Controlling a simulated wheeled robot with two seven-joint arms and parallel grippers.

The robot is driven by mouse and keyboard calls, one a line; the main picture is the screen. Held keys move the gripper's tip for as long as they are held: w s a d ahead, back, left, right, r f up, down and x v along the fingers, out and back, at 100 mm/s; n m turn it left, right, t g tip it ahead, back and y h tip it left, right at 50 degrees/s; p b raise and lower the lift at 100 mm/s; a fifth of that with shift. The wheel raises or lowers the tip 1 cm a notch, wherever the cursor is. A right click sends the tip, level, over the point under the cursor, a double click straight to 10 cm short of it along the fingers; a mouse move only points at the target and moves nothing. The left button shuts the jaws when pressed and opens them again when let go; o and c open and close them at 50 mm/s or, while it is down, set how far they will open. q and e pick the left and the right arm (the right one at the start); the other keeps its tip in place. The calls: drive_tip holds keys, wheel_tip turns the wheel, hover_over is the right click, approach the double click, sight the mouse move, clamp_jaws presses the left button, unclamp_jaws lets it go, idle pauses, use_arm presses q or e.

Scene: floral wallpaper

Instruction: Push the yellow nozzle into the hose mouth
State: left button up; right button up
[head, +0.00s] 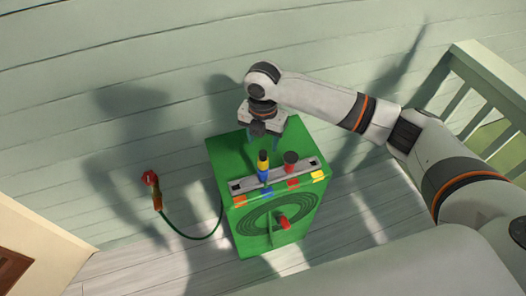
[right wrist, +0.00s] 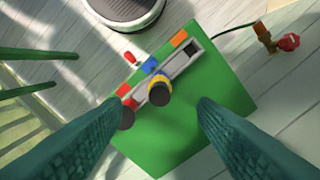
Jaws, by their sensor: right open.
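A nozzle with a yellow band, blue lower part and black top (head: 263,161) stands upright in the grey rack on the green box; it also shows in the right wrist view (right wrist: 160,88). My right gripper (head: 262,136) is open and empty, above the back of the box, behind the nozzle and apart from it. Its two teal fingers spread wide in the right wrist view. A green hose (head: 196,237) runs from the box to a brown and red fitting (head: 154,190) at the left. I cannot tell where the hose mouth is. My left gripper is not in view.
The green box (head: 228,152) stands on a plank floor by the wall. Its grey rack (head: 243,184) holds a dark red-topped piece (head: 291,158) beside the nozzle, with coloured tags along the front. A red handle (head: 283,222) projects from the front. A railing (head: 485,75) stands at right.

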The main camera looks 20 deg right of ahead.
drive_tip(key=shift+r, duration=1.3)
